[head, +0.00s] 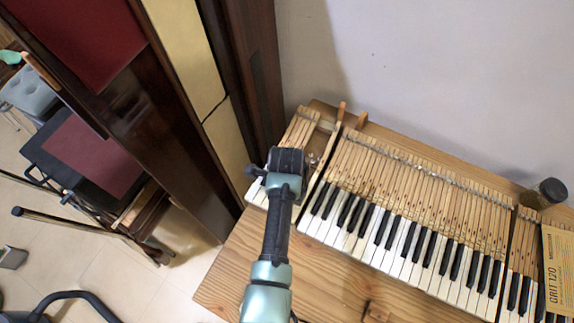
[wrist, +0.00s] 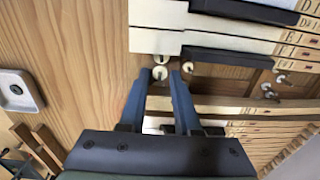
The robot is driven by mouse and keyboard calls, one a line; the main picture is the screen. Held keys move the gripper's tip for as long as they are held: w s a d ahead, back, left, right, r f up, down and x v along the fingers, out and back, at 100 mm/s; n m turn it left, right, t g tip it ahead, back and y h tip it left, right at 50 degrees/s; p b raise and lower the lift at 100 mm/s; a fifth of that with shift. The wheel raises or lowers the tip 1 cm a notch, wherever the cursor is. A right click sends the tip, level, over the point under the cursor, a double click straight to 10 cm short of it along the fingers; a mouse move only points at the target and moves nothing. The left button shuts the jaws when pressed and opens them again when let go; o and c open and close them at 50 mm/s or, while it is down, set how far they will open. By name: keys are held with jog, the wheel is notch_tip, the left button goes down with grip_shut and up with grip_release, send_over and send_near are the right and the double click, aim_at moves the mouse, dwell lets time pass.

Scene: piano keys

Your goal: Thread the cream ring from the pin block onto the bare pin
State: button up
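My gripper (head: 287,160) is over the gap in the keys near the left end of the keyboard. In the wrist view its two dark blue fingers (wrist: 161,75) stand apart, open, with nothing clearly held. A small round cream ring (wrist: 160,73) shows between the fingertips, with gaps on both sides. Another pale round piece (wrist: 160,59) lies just beyond it, and a pale piece with a dark centre (wrist: 187,67) is right of the right finger. Small metal pins (wrist: 267,86) stand farther right in the gap. I cannot tell which one is the bare pin, nor identify the pin block.
White keys (wrist: 160,14) and black keys (wrist: 225,54) lie close around the fingers. A wooden key stick (wrist: 240,101) crosses near the right finger. A pale tray (wrist: 18,91) is at left. A sandpaper sheet (head: 557,275) and a dark jar (head: 551,190) are at far right.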

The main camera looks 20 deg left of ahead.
jog(key=shift+r+p, duration=1.15)
jog(key=shift+o, duration=0.2)
jog(key=o, duration=0.5)
notch_tip(320, 180, up, 5)
jog(key=p, duration=0.5)
